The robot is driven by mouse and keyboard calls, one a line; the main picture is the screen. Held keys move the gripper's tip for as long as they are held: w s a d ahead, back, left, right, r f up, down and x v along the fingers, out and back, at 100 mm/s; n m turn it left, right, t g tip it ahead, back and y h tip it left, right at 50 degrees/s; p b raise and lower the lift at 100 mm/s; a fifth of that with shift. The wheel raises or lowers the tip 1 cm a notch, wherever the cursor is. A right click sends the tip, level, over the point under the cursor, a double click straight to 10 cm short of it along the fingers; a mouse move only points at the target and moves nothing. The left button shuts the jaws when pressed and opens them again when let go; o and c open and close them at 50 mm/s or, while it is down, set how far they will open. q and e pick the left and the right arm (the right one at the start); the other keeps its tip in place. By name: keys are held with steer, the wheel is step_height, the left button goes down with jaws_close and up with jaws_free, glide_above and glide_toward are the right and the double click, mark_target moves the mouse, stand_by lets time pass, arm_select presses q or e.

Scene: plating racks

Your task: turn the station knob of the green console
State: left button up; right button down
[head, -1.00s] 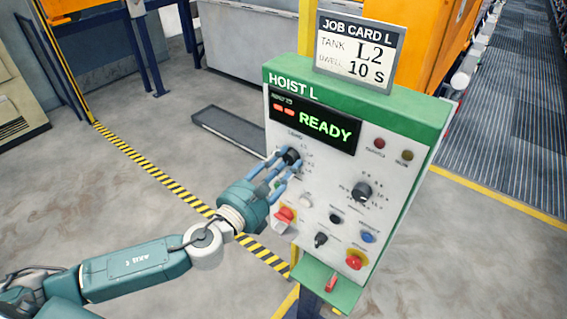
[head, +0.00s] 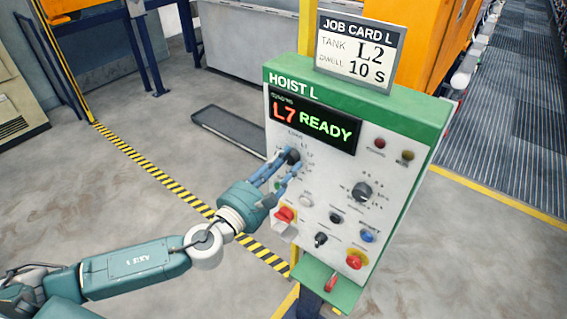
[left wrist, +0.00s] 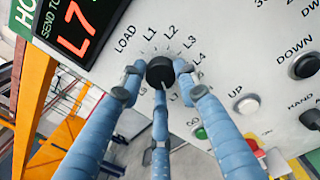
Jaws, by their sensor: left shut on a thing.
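The green-framed console (head: 440,118), headed HOIST L, stands upright in the head view. Its black station knob (head: 291,156) is at the upper left of the panel, below the display (head: 313,121), which reads L7 READY. My left gripper (head: 284,165) is shut on this knob, partly hiding it. In the left wrist view, three blue fingers (left wrist: 158,84) close around the knob (left wrist: 160,70). Labels LOAD and L1 to L4 show around it; the lower labels are partly covered. The job card (head: 358,55) on top reads tank L2, dwell 10 S. My right gripper is out of view.
A second knob (head: 362,191) sits right of the station knob. Below are a red switch (head: 285,214), a blue button (head: 368,236) and a red stop button (head: 355,261). Open floor with a yellow-black stripe (head: 165,177) lies left of the console.

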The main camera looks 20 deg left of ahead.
arm_select(q)
steer(key=o, duration=1.1)
steer(key=shift+w+r, duration=0.1)
steer(key=shift+r, duration=0.4)
steer(key=shift+d+f, duration=0.15)
steer(key=shift+f, duration=0.05)
steer(key=shift+s+a+f, duration=0.2)
steer(key=shift+s, duration=0.3)
steer(key=v, duration=1.1)
steer(key=shift+s+r, duration=0.1)
steer(key=shift+r, duration=0.1)
